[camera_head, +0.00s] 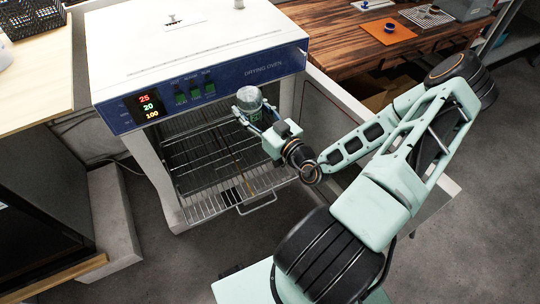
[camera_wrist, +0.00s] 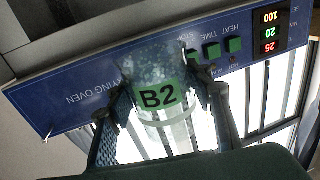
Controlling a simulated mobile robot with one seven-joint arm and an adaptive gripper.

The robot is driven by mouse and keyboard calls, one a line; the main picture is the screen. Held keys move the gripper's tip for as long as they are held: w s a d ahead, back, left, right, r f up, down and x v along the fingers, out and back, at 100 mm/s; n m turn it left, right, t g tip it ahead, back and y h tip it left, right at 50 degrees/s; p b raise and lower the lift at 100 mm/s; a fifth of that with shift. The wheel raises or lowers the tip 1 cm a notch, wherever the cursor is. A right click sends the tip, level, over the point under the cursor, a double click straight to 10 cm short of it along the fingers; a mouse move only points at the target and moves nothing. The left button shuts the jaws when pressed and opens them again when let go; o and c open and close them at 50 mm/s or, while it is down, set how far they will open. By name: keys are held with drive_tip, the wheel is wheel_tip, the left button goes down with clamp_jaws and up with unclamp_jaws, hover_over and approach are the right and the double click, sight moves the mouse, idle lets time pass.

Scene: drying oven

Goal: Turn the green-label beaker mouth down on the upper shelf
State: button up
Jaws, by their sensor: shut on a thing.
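The clear beaker (camera_head: 247,98) is in the air just in front of the oven's right side, near control-panel height in the head view. Its green label, reading B2, faces the wrist view, where the beaker (camera_wrist: 158,110) stands between the fingers. The label reads upright there while the oven lettering is upside down, so the beaker appears inverted, mouth down. My gripper (camera_head: 258,117) is shut on its sides; both fingers also show in the wrist view (camera_wrist: 160,90). The upper shelf (camera_head: 188,150) is a wire rack inside the open oven, below and left of the beaker.
The drying oven (camera_head: 195,50) has a blue panel with a display and green buttons above the opening. A lower wire rack (camera_head: 205,207) with a front handle (camera_head: 258,206) extends forward. A wooden bench (camera_head: 340,45) stands behind.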

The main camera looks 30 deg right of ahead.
sight(270, 160)
drive_tip(key=d+f+h+b, duration=0.1)
drive_tip(key=d+f+b, duration=0.1)
drive_tip(key=f+b, duration=0.2)
drive_tip(key=d+f+m+h+b, duration=0.1)
drive_tip(key=d+f+b, duration=0.1)
drive_tip(key=f+b, duration=0.3)
drive_tip(key=d+f+m+h+b, duration=0.1)
drive_tip(key=f+b, duration=0.3)
drive_tip(key=f, duration=0.6)
drive_tip(key=shift+s+d+f, duration=0.3)
drive_tip(key=shift+d+f, duration=0.1)
drive_tip(key=shift+d, duration=0.25)
drive_tip(key=shift+r, duration=0.1)
drive_tip(key=shift+f+b, duration=0.95)
drive_tip(key=shift+f, duration=1.8)
drive_tip(key=shift+f, duration=0.4)
drive_tip(key=o, duration=1.3)
drive_tip(key=shift+f, duration=0.1)
wheel_tip(270, 160, up, 10)
drive_tip(key=shift+r, duration=0.15)
